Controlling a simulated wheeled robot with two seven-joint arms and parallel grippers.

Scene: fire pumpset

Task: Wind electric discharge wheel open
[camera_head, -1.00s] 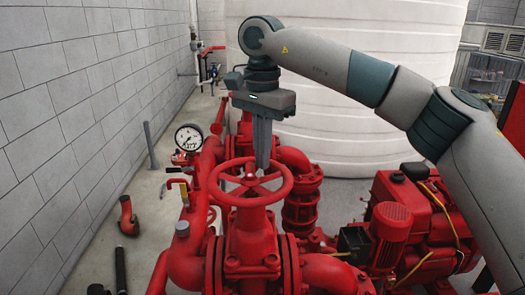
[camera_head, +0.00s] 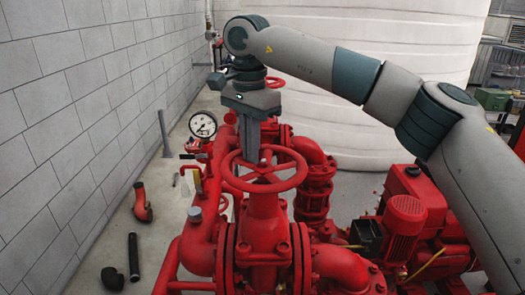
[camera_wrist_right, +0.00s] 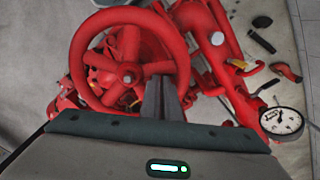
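The red discharge handwheel (camera_head: 265,187) lies level on top of a red valve in the middle of the head view. Its rim, spokes and hub also show in the right wrist view (camera_wrist_right: 128,74). My right gripper (camera_head: 252,160) points down at the wheel, its tips near the rim plane and just left of the hub. In the wrist view its two fingers (camera_wrist_right: 164,92) lie close together, with no clear gap, between hub and rim. I cannot tell whether they touch a spoke or the rim. They hold nothing visible. My left gripper is not in view.
A pressure gauge (camera_head: 203,125) and red pipes (camera_head: 205,235) stand left of the valve. A red motor (camera_head: 404,225) stands to the right. A grey block wall (camera_head: 80,120) bounds the left and a white tank (camera_head: 400,50) the back. Loose pipe pieces (camera_head: 133,262) lie on the floor.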

